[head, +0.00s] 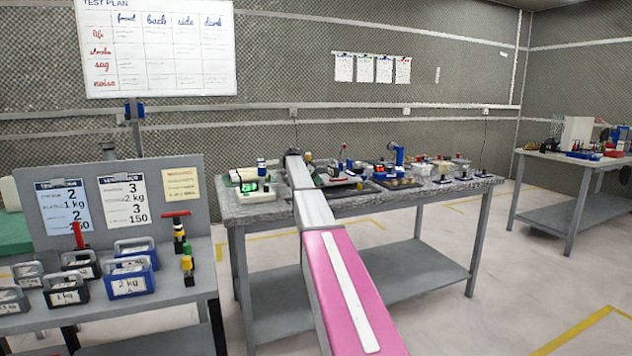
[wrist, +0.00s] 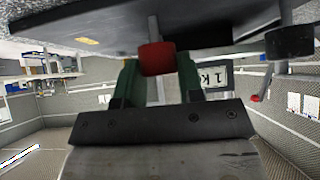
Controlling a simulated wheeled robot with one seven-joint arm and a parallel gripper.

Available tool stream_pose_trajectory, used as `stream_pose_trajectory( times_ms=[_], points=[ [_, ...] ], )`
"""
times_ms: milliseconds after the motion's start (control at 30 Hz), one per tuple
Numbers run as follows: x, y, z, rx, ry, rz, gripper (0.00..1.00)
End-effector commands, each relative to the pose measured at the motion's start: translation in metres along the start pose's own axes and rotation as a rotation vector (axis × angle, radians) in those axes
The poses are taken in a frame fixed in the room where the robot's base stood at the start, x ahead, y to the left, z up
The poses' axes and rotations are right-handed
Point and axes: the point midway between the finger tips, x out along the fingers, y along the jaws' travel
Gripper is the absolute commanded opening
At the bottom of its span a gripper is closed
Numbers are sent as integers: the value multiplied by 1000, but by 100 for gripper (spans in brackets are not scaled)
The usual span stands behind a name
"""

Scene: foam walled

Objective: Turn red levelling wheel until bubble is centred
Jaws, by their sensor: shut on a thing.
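The red levelling wheel (wrist: 157,58) shows in the wrist view on a grey stem under a dark plate (wrist: 90,28). My gripper (wrist: 157,75) has its two green fingers on either side of the wheel, shut on it. A black wheel (wrist: 290,42) hangs from the plate to the right, apart from my gripper. In the head view my arm reaches to the left part of the middle bench (head: 262,206), and its end hides the gripper and wheel. I cannot make out the bubble in either view.
A green-lit device (head: 249,187) stands left of my arm's end. Several small fixtures crowd the bench to the right, including a blue one (head: 398,153). The near-left bench holds black and blue weights (head: 131,281). The floor on the right is clear.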

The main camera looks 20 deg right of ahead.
Motion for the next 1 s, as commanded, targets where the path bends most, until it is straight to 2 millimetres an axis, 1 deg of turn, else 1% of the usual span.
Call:
stream_pose_trajectory(
  times_ms=[233,700,1000],
  points=[
    [0,3,0,-76,1,-77,11],
    [0,5,0,-330,1,-330,11],
    [1,4,-1,-437,1,-436,11]
  ],
)
